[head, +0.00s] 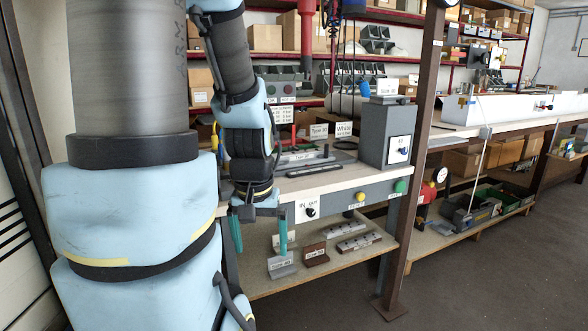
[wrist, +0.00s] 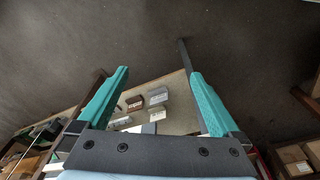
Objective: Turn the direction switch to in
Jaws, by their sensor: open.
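The direction switch (head: 311,212) is a small black knob on a white plate marked IN and OUT. The plate is on the grey front panel of the workbench in the head view. The knob is too small to tell which way it points. My gripper (head: 260,238) hangs fingers down to the left of the switch, by the bench front and a little lower, apart from the knob. Its two teal fingers are spread with nothing between them. In the wrist view my gripper (wrist: 159,75) is open above the lower shelf and floor; the switch does not show there.
A yellow button (head: 360,197) and a green button (head: 399,186) sit right of the switch. The lower shelf (head: 258,283) holds several labelled blocks and profiles. A grey box (head: 372,135) with a blue knob stands on the bench. A brown post (head: 408,200) stands at right.

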